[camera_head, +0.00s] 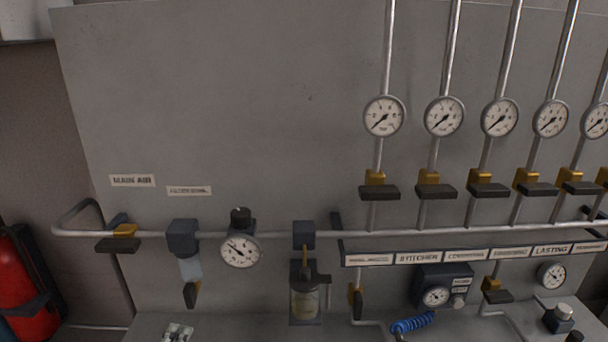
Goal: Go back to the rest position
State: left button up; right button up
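Neither of my grippers shows in the head view, and no part of my arms can be made out for certain. The view is filled by a grey wall panel (230,90) with air piping. A small metallic item (178,332) sits at the bottom edge on the left, cut off by the frame; I cannot tell what it is.
A horizontal pipe (400,233) crosses the panel, with a regulator gauge (240,250) and a lubricator bowl (305,302). Several vertical pipes carry round gauges (384,116) and dark-handled valves (379,192). A blue coiled hose (412,323) is low centre. A red extinguisher (28,285) stands left.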

pick_arm(q)
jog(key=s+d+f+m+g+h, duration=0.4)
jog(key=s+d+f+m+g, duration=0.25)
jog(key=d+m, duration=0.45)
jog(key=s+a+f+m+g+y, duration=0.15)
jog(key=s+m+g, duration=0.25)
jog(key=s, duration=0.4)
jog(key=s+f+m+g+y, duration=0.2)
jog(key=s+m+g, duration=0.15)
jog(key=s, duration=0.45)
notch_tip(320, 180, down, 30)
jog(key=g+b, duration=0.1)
jog(key=b, duration=0.4)
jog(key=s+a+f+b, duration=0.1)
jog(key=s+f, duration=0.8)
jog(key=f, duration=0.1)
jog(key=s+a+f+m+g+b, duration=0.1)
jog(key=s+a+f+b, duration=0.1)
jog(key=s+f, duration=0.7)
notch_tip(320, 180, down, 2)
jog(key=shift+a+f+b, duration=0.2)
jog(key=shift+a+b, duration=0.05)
jog(key=shift+b, duration=0.05)
